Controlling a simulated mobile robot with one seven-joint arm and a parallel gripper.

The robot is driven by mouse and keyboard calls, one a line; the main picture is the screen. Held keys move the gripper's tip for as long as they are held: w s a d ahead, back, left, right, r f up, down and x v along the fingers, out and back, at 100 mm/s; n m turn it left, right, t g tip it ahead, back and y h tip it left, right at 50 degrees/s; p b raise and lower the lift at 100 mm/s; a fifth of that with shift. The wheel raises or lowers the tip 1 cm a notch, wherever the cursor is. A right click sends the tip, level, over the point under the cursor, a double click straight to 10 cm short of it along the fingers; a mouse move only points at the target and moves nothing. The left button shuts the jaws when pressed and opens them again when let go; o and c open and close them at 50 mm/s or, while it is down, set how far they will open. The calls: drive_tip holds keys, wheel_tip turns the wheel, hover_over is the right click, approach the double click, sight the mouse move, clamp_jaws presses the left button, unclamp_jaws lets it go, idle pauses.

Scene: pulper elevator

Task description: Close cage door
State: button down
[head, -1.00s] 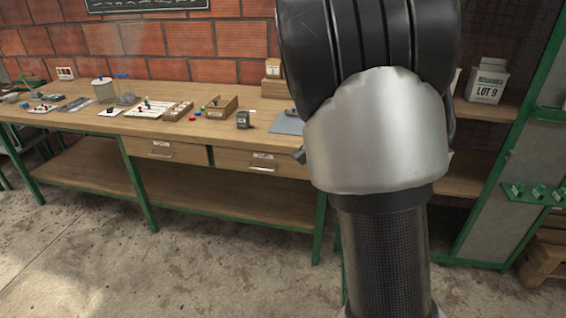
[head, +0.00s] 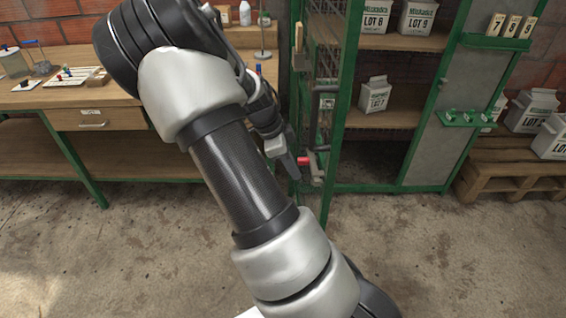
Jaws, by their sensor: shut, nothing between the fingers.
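The green-framed cage (head: 398,188) stands right of centre with its front open, so its shelves show. Its mesh door (head: 324,62) appears at the left side of the opening, swung out and seen nearly edge-on, with a dark upright handle. A latch piece with a red part (head: 304,160) sits low by the door. My gripper (head: 291,167) is shut and empty, pointing down just left of the red part. I cannot tell whether it touches the latch or door. My arm hides part of the area to the left.
White cartons stand on the cage shelves, including a LOT 7 carton (head: 374,94). A wooden workbench (head: 113,88) is at the left. A pallet (head: 500,172) with cartons is at the right. The concrete floor in front of the cage is clear.

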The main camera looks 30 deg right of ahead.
drive_tip(key=shift+s+d+r, duration=0.1)
drive_tip(key=shift+s+d, duration=0.25)
drive_tip(key=shift+d, duration=0.3)
drive_tip(key=shift+s+d+r, duration=0.1)
drive_tip(key=shift+s+d, duration=0.2)
drive_tip(key=shift+d, duration=0.3)
